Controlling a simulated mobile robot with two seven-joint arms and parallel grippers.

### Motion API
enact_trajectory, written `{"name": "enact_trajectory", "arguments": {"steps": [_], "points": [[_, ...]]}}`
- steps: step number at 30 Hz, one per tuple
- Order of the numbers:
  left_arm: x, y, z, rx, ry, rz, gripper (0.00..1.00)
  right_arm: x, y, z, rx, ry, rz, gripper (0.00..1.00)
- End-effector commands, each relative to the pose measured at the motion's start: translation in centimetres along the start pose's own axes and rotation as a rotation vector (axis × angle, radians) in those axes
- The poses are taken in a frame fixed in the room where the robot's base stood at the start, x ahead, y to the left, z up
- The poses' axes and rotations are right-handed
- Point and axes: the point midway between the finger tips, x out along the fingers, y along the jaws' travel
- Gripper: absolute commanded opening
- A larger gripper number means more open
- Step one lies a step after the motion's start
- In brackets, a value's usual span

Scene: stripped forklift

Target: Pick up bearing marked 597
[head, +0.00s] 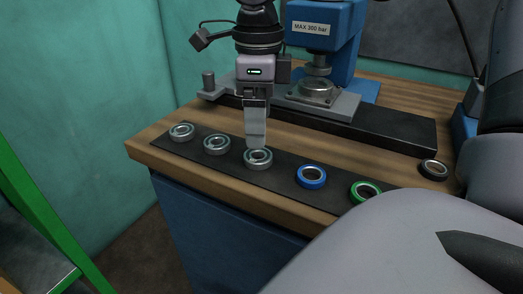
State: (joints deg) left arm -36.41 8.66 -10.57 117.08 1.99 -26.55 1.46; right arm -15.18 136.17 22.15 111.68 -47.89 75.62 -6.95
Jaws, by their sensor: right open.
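Several ring-shaped bearings lie in a row on a dark mat (283,178) on the wooden bench. From the left come three grey steel ones: the first bearing (182,131), the second bearing (217,144) and the third bearing (258,158). Then come a blue-ringed bearing (311,176) and a green-ringed bearing (365,191). No number is legible, so I cannot tell which is marked 597. My right gripper (257,143) points down at the third bearing, its fingertips at or just above the ring's far side. It is open; contact is unclear. My left gripper is not in view.
A blue press (325,35) labelled "MAX 300 bar" stands behind the row on a dark base plate (385,128). A black-rimmed bearing (433,169) lies apart at the right. A green rail (33,205) stands at the left, beyond the bench's edge.

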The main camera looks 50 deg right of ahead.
Motion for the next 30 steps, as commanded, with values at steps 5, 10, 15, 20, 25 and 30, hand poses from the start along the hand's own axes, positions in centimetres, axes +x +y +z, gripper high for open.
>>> {"name": "enact_trajectory", "arguments": {"steps": [5,10,15,20,25,30], "points": [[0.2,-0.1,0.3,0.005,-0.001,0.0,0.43,2.3,0.0,0.0,-0.001,0.002,0.004,0.85],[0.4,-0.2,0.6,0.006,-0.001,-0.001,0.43,5.0,-0.2,0.1,0.0,0.003,0.003,0.85],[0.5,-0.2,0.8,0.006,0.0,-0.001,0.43,6.3,-0.2,0.1,-0.001,0.001,0.002,0.85],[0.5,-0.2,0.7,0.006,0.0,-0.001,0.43,6.3,-0.2,0.2,0.0,0.0,0.001,0.85],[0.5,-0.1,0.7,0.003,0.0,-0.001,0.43,6.3,-0.2,0.2,0.0,0.0,0.001,0.49],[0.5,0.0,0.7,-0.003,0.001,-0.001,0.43,6.3,-0.2,0.2,0.0,-0.001,0.001,0.2]]}}
